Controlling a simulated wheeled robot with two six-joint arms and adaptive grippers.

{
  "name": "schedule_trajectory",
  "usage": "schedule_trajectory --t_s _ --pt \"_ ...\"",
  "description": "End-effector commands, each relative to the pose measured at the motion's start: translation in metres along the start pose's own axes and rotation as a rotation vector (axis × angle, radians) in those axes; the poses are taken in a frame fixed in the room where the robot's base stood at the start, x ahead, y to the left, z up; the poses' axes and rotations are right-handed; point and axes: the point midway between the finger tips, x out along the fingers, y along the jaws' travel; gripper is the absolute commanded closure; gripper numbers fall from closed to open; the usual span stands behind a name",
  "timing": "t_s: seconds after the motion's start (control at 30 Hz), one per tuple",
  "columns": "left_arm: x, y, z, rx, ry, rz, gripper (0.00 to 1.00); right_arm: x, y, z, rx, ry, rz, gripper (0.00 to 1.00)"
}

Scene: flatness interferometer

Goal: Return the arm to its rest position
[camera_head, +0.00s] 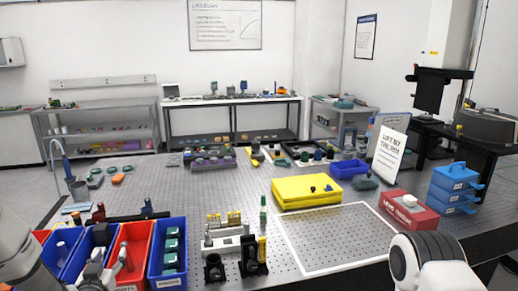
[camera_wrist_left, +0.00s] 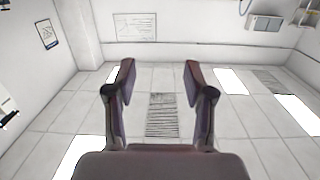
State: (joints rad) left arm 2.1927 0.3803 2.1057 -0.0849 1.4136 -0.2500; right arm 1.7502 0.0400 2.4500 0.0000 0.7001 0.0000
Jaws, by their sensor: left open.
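My left arm enters the head view at the lower left. Its gripper (camera_head: 108,264) is low in the picture, in front of the blue and red bins. In the left wrist view the gripper (camera_wrist_left: 158,72) has its two fingers spread wide with nothing between them.
Red and blue bins (camera_head: 168,252) stand close to my left gripper. Small optical mounts (camera_head: 229,238), a yellow case (camera_head: 306,192), a red box (camera_head: 409,212) and blue stacked drawers (camera_head: 454,187) are on the perforated table (camera_head: 215,188). A white-outlined area (camera_head: 335,238) is clear.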

Motion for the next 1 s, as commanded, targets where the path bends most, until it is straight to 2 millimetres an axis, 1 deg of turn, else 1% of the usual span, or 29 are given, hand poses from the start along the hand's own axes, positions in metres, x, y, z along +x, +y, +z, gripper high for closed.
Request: schedule_trajectory --t_s 0.03,0.07,0.1,0.17,0.2,0.27,0.3,0.37,0.4,0.43,0.47,0.53,0.57,0.6,0.67,0.7,0.77,0.8,0.9,0.93,1.0 --pt "-0.003 0.005 0.016 0.011 -0.022 0.01 0.47 0.005 0.0 0.0 0.0 0.0 0.0 0.36" --pt "-0.004 0.008 0.023 0.017 -0.033 0.016 0.47 0.006 0.0 0.0 0.0 0.0 0.0 0.36" --pt "-0.007 0.012 0.036 0.027 -0.055 0.025 0.47 0.008 0.0 0.0 0.0 0.0 0.0 0.36" --pt "-0.013 0.018 0.055 0.04 -0.087 0.039 0.47 0.011 0.0 0.0 0.0 0.0 0.0 0.36" --pt "-0.018 0.023 0.07 0.051 -0.116 0.051 0.47 0.013 0.0 0.0 0.0 0.0 0.0 0.36" --pt "-0.026 0.03 0.091 0.066 -0.158 0.068 0.47 0.016 0.0 0.0 0.0 0.0 0.0 0.36" --pt "-0.033 0.036 0.109 0.076 -0.198 0.082 0.47 0.019 0.0 0.0 0.0 0.0 0.0 0.36" --pt "-0.046 0.043 0.136 0.09 -0.26 0.103 0.47 0.023 0.0 0.0 0.0 0.0 0.0 0.36" --pt "-0.056 0.049 0.156 0.1 -0.312 0.12 0.47 0.026 0.0 0.0 0.0 0.0 0.0 0.36" --pt "-0.065 0.053 0.172 0.106 -0.352 0.132 0.47 0.028 0.0 0.0 0.0 0.0 0.0 0.36" --pt "-0.077 0.058 0.191 0.115 -0.404 0.148 0.47 0.031 0.0 0.0 0.0 0.0 0.0 0.36" --pt "-0.11 0.068 0.237 0.132 -0.541 0.184 0.47 0.037 0.0 0.0 0.0 0.0 0.0 0.36" --pt "-0.127 0.071 0.257 0.138 -0.607 0.198 0.47 0.04 0.0 0.0 0.0 0.0 0.0 0.36" --pt "-0.153 0.075 0.284 0.146 -0.704 0.216 0.47 0.043 0.0 0.0 0.0 0.0 0.0 0.36" --pt "-0.195 0.079 0.318 0.156 -0.855 0.237 0.47 0.048 0.0 0.0 0.0 0.0 0.0 0.36" --pt "-0.225 0.08 0.337 0.162 -0.959 0.247 0.47 0.05 0.0 0.0 0.0 0.0 0.0 0.36" --pt "-0.268 0.078 0.357 0.166 -1.11 0.251 0.47 0.052 0.0 0.0 0.0 0.0 0.0 0.36" --pt "-0.294 0.075 0.364 0.164 -1.203 0.245 0.47 0.052 0.0 0.0 0.0 0.0 0.0 0.36" --pt "-0.342 0.066 0.365 0.138 -1.39 0.202 0.47 0.05 0.0 0.0 0.0 0.0 0.0 0.36" --pt "-0.35 0.064 0.365 0.129 -1.427 0.189 0.47 0.05 0.0 0.0 0.0 0.0 0.0 0.36" --pt "-0.36 0.062 0.366 0.112 -1.478 0.167 0.47 0.05 0.0 0.0 0.0 0.0 0.0 0.36"
